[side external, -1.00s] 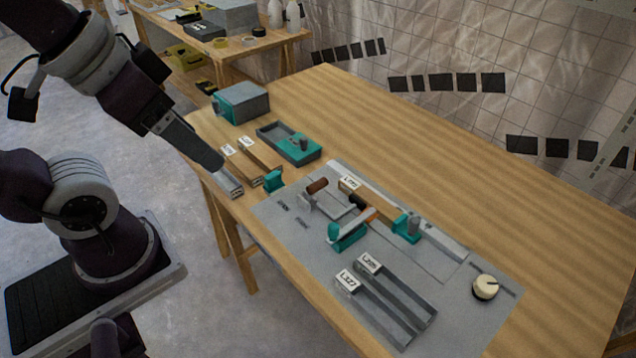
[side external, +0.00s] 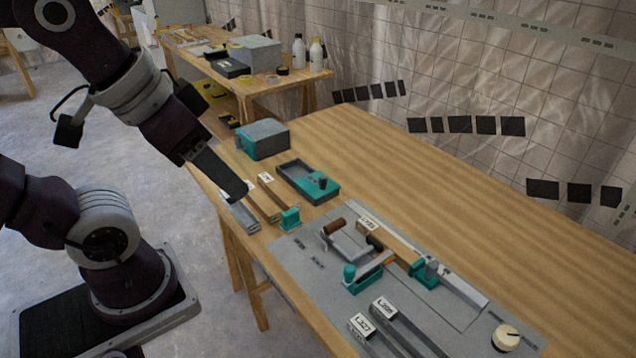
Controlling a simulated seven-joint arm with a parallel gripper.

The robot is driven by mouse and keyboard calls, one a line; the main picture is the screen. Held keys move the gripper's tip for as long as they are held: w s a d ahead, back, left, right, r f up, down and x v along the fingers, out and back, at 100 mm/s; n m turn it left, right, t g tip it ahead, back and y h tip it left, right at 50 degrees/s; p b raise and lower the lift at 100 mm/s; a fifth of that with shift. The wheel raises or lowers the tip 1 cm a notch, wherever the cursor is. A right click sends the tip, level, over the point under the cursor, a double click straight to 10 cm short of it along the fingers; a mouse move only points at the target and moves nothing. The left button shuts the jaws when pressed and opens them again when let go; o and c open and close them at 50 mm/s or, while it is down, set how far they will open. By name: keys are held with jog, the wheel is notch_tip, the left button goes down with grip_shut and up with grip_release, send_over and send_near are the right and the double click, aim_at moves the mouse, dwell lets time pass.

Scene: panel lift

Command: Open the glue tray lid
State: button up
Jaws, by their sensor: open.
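A teal box with a grey top (side external: 264,139) stands at the table's back left edge, its top down. A shallow teal tray (side external: 325,192) with a dark open inside and a dark knob at its right end lies in front of it. I cannot tell which of the two is the glue tray. My gripper (side external: 240,194) points down at the left edge of the table, over or just beside labelled strips (side external: 262,204). It is open and touches neither the box nor the tray. The gap between its fingers is hidden from this side.
A grey mat (side external: 300,262) in front carries a teal clamp fixture (side external: 365,275), handles, labelled bars (side external: 395,318) and a cream knob (side external: 506,337). A small teal block (side external: 290,219) stands beside the strips. The table's back right is clear.

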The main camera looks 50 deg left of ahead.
jog(key=w+a+n, duration=0.2)
jog(key=w+a, duration=0.1)
jog(key=w, duration=0.8)
jog(key=n+g+y, duration=0.2)
jog(key=n, duration=0.2)
send_over(322, 177)
jog(key=s+d, duration=0.4)
jog(key=d, duration=0.1)
notch_tip(322, 177, down, 16)
jog(key=shift+n, duration=0.3)
jog(key=x, duration=0.4)
jog(key=a+x, duration=0.1)
jog(key=x, duration=0.4)
jog(key=a+x, duration=0.1)
jog(key=x, duration=0.4)
jog(key=shift+s+a+r, duration=0.2)
jog(key=shift+s, duration=0.05)
jog(key=shift+w+a+f+y, duration=0.15)
jog(key=shift+f+y, duration=0.15)
jog(key=shift+f, duration=0.15)
grip_shut()
